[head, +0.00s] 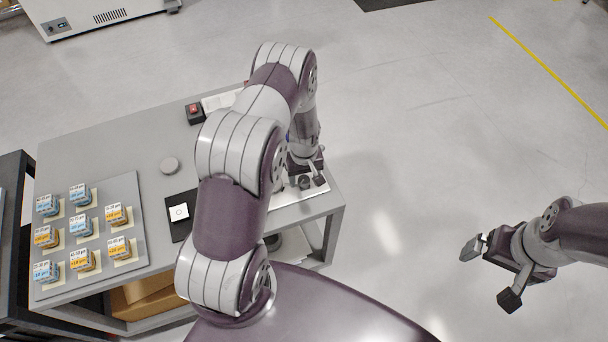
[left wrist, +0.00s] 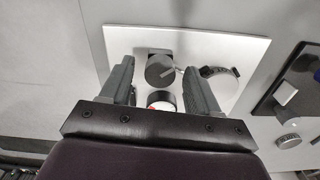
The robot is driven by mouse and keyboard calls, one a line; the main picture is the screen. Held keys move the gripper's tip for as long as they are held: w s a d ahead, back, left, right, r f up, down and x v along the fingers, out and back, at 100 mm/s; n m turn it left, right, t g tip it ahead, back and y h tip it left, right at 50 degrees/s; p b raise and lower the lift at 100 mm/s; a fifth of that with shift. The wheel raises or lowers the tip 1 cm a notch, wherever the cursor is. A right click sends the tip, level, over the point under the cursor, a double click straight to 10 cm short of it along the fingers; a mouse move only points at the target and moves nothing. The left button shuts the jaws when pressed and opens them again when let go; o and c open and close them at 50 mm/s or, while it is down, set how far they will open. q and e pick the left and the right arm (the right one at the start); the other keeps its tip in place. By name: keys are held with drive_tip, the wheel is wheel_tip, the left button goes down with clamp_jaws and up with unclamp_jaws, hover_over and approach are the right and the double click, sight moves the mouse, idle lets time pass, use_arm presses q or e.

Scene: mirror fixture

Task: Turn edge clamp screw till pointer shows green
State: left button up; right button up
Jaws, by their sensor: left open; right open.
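My left gripper (head: 305,183) is over the pale fixture plate (head: 285,197) at the table's right end, largely hidden by my arm in the head view. In the left wrist view, my left gripper's (left wrist: 158,72) two fingers are spread apart. Between them shows a dark round knob (left wrist: 160,71) with a light line on it. I cannot tell whether the fingers touch it. Just below is a round black-and-white part (left wrist: 161,97) with a bit of red, partly hidden by the gripper. Its pointer reading cannot be made out. My right gripper (head: 484,272) is open and empty over the floor.
A round pale part (left wrist: 224,86) sits on the plate, right of the knob. Floor is free at right.

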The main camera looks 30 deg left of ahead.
use_arm(q)
drive_tip(key=shift+c, duration=0.2)
drive_tip(key=c, duration=1)
drive_tip(key=shift+m+b, duration=0.5)
drive_tip(key=shift+m, duration=0.6)
drive_tip(key=shift+w+m+b, duration=0.1)
drive_tip(key=shift+m+b, duration=0.35)
drive_tip(key=shift+m, duration=1.25)
drive_tip(key=shift+r, duration=0.1)
drive_tip(key=o, duration=1)
